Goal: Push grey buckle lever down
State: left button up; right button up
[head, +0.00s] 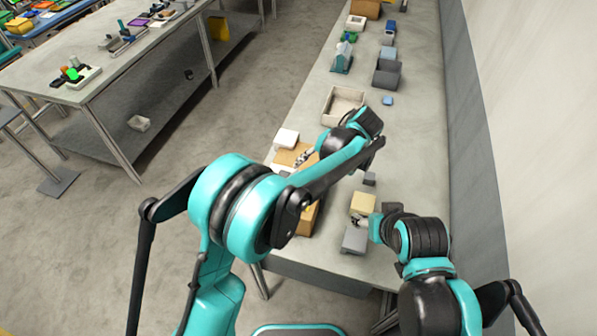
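A small grey block (354,240) sits near the front of the table, beside my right gripper (361,221). A tan block (362,204) is just behind it. I cannot tell which grey part is the buckle lever; it is too small or hidden by my arms.
A white block (286,138) and an open beige tray (327,116) lie behind my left gripper. A small dark grey block (369,179) lies between the arms. Grey bins (386,75) stand farther back. A wall closes the right side. Bare tabletop (420,130) shows at right.

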pick_arm(q)
jog(key=v, duration=0.6)
jog(key=shift+r, duration=0.2)
jog(key=shift+d, duration=0.1)
